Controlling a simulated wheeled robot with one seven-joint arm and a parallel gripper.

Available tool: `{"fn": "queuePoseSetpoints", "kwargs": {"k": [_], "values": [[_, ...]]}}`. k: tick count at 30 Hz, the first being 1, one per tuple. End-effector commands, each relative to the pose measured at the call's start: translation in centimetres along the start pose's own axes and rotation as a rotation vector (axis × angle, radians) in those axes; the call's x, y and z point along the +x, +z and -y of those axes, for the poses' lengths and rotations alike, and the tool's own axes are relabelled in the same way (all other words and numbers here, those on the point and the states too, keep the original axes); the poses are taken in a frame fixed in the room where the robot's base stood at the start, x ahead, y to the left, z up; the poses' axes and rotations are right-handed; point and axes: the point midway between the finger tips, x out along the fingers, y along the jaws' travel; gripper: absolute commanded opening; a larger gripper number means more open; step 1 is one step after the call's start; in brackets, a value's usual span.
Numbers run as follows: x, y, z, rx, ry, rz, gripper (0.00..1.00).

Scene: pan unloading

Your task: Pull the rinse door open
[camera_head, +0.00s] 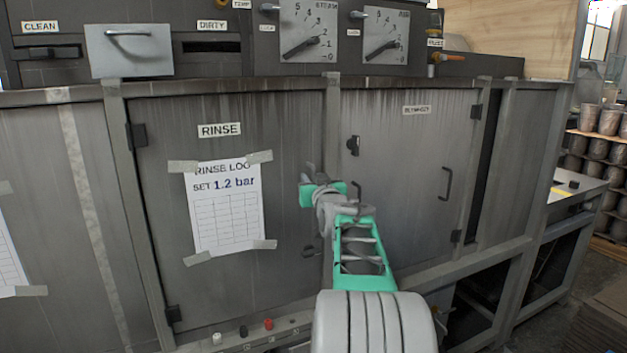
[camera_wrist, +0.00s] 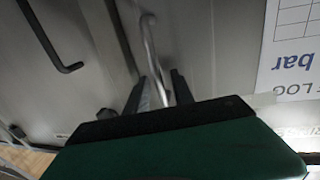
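The rinse door (camera_head: 285,130) is the dark metal panel labelled RINSE, with a taped rinse log sheet (camera_head: 226,207). It looks shut in its frame. My gripper (camera_head: 308,180) is in front of its right edge. In the wrist view, which is upside down, a pale metal handle bar (camera_wrist: 150,42) runs between the two dark fingers (camera_wrist: 160,90). The fingers stand apart with the bar between them, and I see a gap beside the bar. In the head view my gripper and arm hide most of this handle.
A second door (camera_head: 410,150) to the right has its own dark bar handle (camera_head: 446,183) and a black latch (camera_head: 353,145). Small red and black knobs (camera_head: 268,324) sit below the rinse door.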

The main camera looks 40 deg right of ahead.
Motion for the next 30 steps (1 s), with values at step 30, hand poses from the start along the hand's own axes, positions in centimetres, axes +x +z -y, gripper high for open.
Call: {"fn": "queuePoseSetpoints", "kwargs": {"k": [30], "values": [[-0.03,0.04,-0.01,0.0,0.0,0.001,0.0]]}}
